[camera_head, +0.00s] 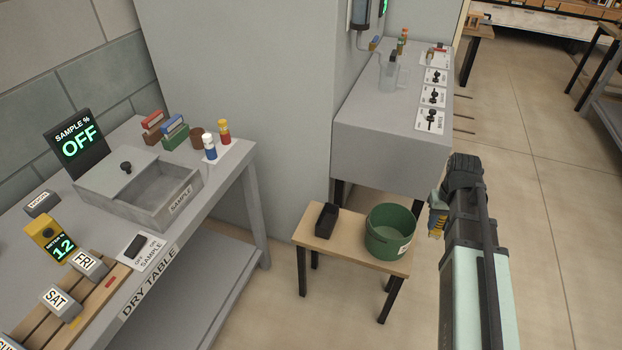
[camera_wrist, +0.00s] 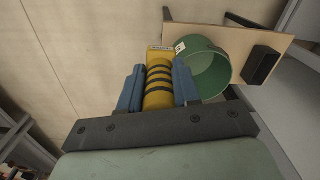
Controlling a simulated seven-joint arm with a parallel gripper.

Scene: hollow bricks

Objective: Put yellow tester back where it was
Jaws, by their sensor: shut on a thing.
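A yellow tester (camera_wrist: 158,76) with black bands and a small label at its far end sits between the blue fingers of my gripper (camera_wrist: 158,88) in the wrist view. My gripper is shut on it. In the head view my gripper (camera_head: 437,217) is at the right, in the air beside the green bucket, and the tester is small and mostly hidden by the fingers. A yellow box (camera_head: 52,241) with a green display reading 12 sits on the dry table (camera_head: 211,203) at the left.
A low wooden bench holds the green bucket (camera_head: 390,232) and a black bin (camera_head: 327,220). The dry table carries a grey sample box (camera_head: 160,200), day blocks on a rack, an OFF display, bottles and coloured blocks. A grey counter (camera_head: 385,110) stands behind. Open floor lies right.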

